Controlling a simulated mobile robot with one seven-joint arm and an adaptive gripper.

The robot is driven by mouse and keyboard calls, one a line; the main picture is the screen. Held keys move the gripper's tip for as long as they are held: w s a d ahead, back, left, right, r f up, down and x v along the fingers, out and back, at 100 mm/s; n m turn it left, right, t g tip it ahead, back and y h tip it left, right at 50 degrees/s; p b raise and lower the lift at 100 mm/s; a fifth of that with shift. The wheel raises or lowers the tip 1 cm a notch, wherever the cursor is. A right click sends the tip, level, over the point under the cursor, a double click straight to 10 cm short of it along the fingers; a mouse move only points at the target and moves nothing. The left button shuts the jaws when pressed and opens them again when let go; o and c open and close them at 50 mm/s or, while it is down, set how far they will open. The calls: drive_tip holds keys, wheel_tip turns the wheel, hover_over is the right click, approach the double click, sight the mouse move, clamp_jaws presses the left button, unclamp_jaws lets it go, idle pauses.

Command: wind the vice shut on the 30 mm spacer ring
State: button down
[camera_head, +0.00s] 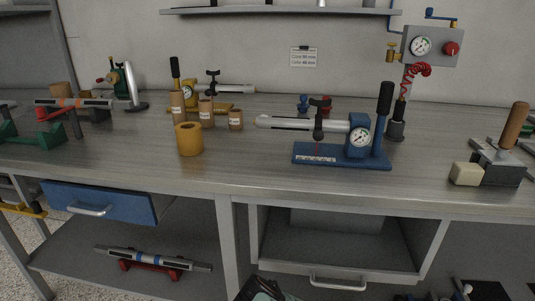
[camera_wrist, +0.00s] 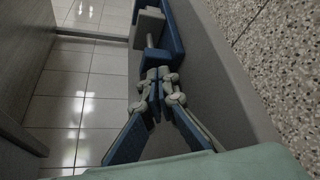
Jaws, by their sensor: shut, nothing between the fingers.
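My gripper (camera_wrist: 155,88) is shut and empty in the wrist view, its blue and grey fingers meeting at the tips. It is low and apart from the bench-top objects; a dark part of my arm shows at the bottom of the head view. No vice is clearly recognisable. A green fixture (camera_head: 32,133) stands at the far left and a grey block with a wooden handle (camera_head: 515,124) at the right. Several brown cylinders with pale labels (camera_head: 206,115) stand left of centre, their markings unreadable. I cannot tell which is the 30 mm ring.
A blue gauge fixture (camera_head: 338,156) stands at bench centre, with a yellow-brown hollow cylinder (camera_head: 189,139) to its left. A gauge box (camera_head: 432,46) hangs at right. The front middle bench strip is clear.

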drive_tip(key=shift+s, duration=0.1)
idle(0.3)
drive_tip(key=shift+s+r+p, duration=0.1)
drive_tip(key=shift+s+p, duration=0.2)
drive_tip(key=shift+p, duration=0.2)
drive_tip(key=shift+w+a+b, duration=0.15)
drive_tip(key=shift+w+a, duration=0.1)
drive_tip(key=shift+a, duration=0.75)
drive_tip(key=shift+w+a+b, duration=0.2)
drive_tip(key=shift+a, duration=0.8)
drive_tip(key=shift+w+a+b, duration=0.15)
drive_tip(key=shift+w+a, duration=0.1)
drive_tip(key=shift+a, duration=0.75)
drive_tip(key=shift+w, duration=0.1)
